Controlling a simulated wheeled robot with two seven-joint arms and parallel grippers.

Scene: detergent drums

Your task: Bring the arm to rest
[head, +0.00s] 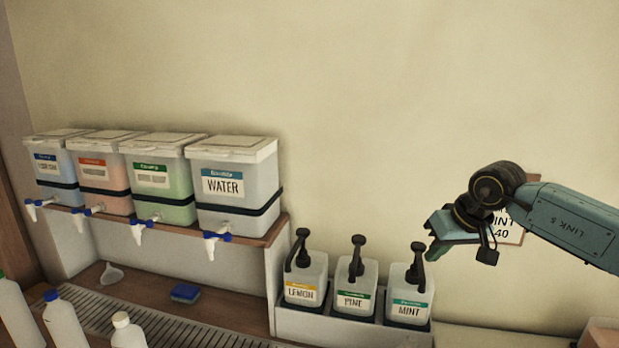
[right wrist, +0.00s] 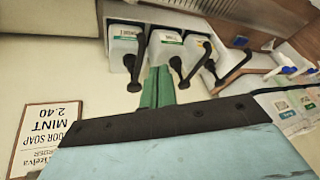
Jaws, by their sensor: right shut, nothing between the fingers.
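My right arm (head: 570,222) comes in from the right in the head view, held in the air in front of the wall. My right gripper (head: 434,246) points left, above and a little to the right of the MINT pump bottle (head: 409,296). Its green fingers are together and empty, as the right wrist view (right wrist: 158,88) also shows. My left gripper is not in view.
LEMON (head: 302,281) and PINE (head: 355,288) pump bottles stand beside MINT in a white rack. Several drums with taps, including WATER (head: 232,187), stand on a shelf at left. A price card (right wrist: 46,136) is partly hidden behind my right wrist. White bottles (head: 64,322) stand front left.

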